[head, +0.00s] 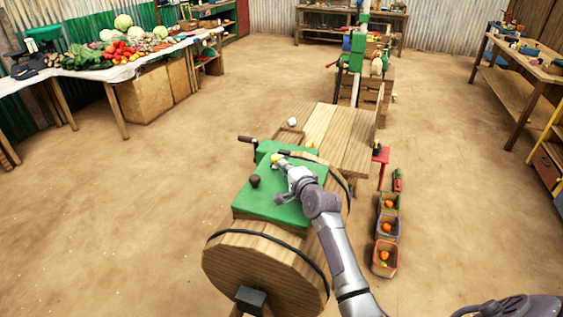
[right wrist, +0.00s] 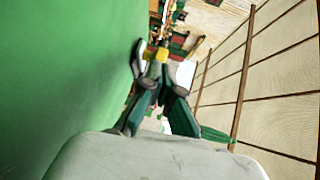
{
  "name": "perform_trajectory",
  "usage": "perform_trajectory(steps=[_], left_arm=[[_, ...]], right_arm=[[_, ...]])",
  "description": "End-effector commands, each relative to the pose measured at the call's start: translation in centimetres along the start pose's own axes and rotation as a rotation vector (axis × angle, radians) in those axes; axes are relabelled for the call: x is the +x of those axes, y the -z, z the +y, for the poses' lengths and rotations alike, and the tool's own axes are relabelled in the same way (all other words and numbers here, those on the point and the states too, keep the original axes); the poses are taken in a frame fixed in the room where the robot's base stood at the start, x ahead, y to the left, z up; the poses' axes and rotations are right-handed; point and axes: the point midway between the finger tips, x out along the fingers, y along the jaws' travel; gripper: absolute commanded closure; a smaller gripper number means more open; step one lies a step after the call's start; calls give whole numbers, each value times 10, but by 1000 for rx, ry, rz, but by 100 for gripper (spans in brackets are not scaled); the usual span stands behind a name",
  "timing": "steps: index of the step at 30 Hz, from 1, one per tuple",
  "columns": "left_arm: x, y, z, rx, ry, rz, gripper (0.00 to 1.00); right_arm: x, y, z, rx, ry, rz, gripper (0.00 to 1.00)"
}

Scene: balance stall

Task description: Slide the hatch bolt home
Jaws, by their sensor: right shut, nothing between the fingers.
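A green hatch (head: 272,203) lies on top of a wooden barrel (head: 250,264), with a dark round knob (head: 254,181) on it. A small yellow piece (head: 276,158) shows at the hatch's far edge, right at the tips of my right gripper (head: 281,163); it may be the bolt's knob. In the right wrist view my right gripper (right wrist: 158,62) is shut, with the yellow piece (right wrist: 155,54) at its fingertips and green surface (right wrist: 70,75) to the left. Nothing is held; I cannot tell whether they touch. The bolt's rod is not clear. My left gripper is not in view.
A dark-handled crank (head: 247,140) sticks out left of the barrel. A wooden plank top (head: 338,135) stands beyond it. Several small crates of fruit (head: 386,257) line the floor to the right. A vegetable table (head: 140,56) is at the far left. Open floor lies left.

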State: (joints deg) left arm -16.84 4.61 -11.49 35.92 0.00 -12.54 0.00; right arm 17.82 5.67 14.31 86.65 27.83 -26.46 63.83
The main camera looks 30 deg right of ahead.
Motion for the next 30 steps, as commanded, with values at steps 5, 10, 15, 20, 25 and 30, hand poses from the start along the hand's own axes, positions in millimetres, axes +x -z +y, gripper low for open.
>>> perform_trajectory(steps=[5, 10, 15, 20, 25, 30], left_arm=[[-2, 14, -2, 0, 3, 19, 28], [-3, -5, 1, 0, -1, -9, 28], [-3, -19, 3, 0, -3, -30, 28], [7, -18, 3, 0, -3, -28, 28], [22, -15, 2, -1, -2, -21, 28], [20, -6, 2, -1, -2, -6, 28]], right_arm=[[15, 0, -1, -1, 0, 0, 100], [18, 0, 1, -1, -1, 1, 100], [18, 0, 0, -1, -1, 1, 100], [26, 8, 2, -2, 2, 1, 100], [44, 24, -1, -2, 2, 0, 100], [45, 28, -4, -1, 0, 0, 100]])
